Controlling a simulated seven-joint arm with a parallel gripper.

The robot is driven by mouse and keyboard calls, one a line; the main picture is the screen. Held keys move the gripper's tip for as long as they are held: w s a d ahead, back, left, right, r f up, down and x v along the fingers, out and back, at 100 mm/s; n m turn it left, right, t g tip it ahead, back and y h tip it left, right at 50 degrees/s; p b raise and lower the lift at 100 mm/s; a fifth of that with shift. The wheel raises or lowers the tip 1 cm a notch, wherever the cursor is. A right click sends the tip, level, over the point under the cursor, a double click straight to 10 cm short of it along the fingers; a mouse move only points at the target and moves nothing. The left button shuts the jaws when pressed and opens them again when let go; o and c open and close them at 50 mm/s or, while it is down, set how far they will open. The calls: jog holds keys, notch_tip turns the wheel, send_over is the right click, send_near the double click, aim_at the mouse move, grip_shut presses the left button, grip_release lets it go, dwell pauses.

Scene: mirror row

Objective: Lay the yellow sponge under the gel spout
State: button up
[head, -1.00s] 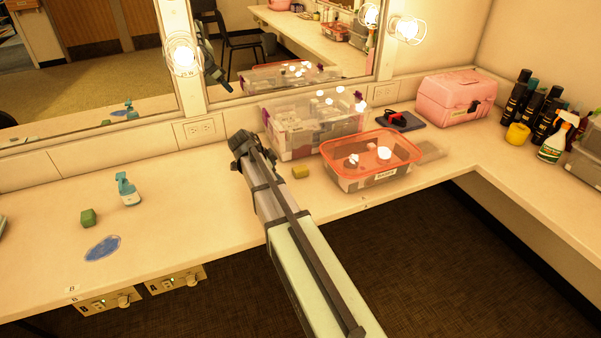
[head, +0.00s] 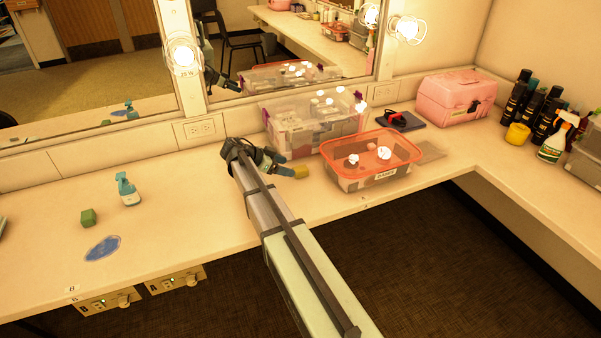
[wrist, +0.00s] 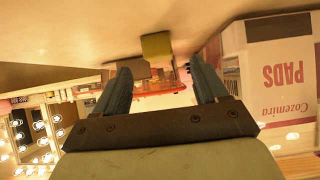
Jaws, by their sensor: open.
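The yellow sponge (head: 300,172) lies on the counter, left of the orange-rimmed bin. My gripper (head: 283,167) is low over the counter just left of the sponge, its fingers pointing toward it. In the wrist view, my gripper (wrist: 165,85) is open with nothing between its fingers, and the sponge (wrist: 156,46) sits ahead of the gap. The teal and white pump bottle (head: 127,190), which looks like the gel dispenser, stands upright on the left part of the counter. Its spout (head: 122,176) is at the top, with bare counter below.
A green block (head: 88,217) and a blue oval patch (head: 103,248) are near the pump bottle. The orange-rimmed bin (head: 372,180) and a clear box (head: 285,130) stand close right of and behind the sponge. The counter between bottle and gripper is clear.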

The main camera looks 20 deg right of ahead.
aim_at(298, 169)
jog(key=shift+x, duration=3.05)
jog(key=shift+s+d+r, duration=0.1)
jog(key=shift+r, duration=0.05)
jog(key=shift+c, duration=0.4)
jog(key=c, duration=1)
jog(key=shift+r, duration=5.05)
jog(key=shift+c, duration=0.2)
